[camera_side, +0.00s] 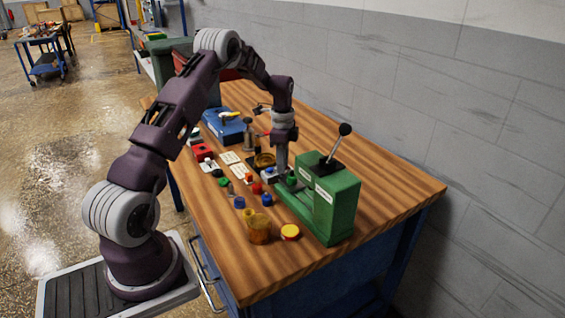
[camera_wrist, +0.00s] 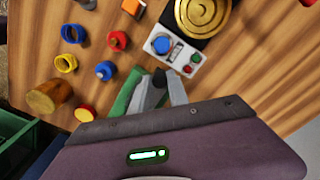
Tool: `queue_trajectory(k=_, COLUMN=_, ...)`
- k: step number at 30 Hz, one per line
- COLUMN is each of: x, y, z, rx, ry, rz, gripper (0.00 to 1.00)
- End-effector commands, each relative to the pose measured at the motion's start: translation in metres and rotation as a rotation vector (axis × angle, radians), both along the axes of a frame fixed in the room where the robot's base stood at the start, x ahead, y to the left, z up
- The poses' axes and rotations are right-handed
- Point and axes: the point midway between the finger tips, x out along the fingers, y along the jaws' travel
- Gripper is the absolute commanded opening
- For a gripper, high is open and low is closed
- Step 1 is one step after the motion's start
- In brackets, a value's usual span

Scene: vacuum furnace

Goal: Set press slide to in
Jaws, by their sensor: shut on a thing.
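The green press (camera_side: 332,200), with a black lever and ball knob on top, stands on the wooden bench. Its low slide part (camera_side: 292,205) extends left from the body. My gripper (camera_side: 281,172) points down at the far end of the slide part, next to a small green knob. The wrist view shows my gripper's grey fingers (camera_wrist: 158,92) close together over a green strip (camera_wrist: 128,97) of the press. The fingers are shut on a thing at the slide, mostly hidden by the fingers.
A small control box (camera_wrist: 172,50) and a round gold-and-black plate (camera_wrist: 203,12) are beside the gripper. Blue rings, a yellow ring (camera_wrist: 66,63), a red piece and a wooden cylinder (camera_wrist: 48,97) stand left. A blue box (camera_side: 223,124) is at the back. The bench's right side is clear.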

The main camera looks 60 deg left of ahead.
Motion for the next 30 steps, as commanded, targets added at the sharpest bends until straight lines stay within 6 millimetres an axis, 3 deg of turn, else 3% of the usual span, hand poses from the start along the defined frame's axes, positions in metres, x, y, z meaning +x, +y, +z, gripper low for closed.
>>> queue_trajectory(k=20, x=0.001, y=-0.001, z=0.001, rx=0.001, ry=-0.003, rz=0.0, gripper=0.0)
queue_trajectory(k=30, x=0.001, y=-0.035, z=0.002, rx=0.001, ry=-0.004, rz=-0.001, gripper=0.0)
